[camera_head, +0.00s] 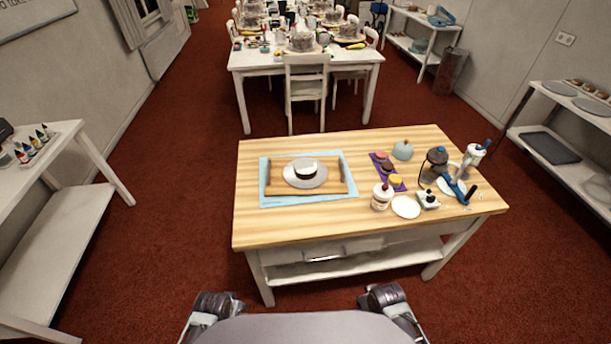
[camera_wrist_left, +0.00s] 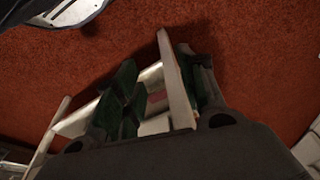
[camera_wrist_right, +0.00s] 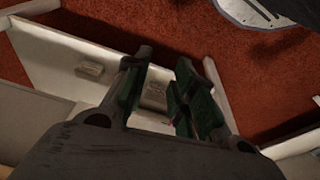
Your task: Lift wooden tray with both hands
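The wooden tray (camera_head: 338,184) lies flat on a light blue mat (camera_head: 272,202) on the left half of the wooden-topped table (camera_head: 262,228). A grey plate (camera_head: 291,182) on the tray holds a small cake (camera_head: 306,168) with a white top and dark side. My left gripper shows in the left wrist view (camera_wrist_left: 157,62); its fingers are apart with nothing between them. My right gripper shows in the right wrist view (camera_wrist_right: 163,60), also open and empty. Both are on my side of the table, away from the tray. The tray is not identifiable in either wrist view.
Right of the tray stand a white jar (camera_head: 381,198), a purple mat (camera_head: 380,163) with small cakes, a white plate (camera_head: 406,207), a dome (camera_head: 403,150) and several tools. A white side table (camera_head: 62,190) is at left. Red carpet lies open before the table.

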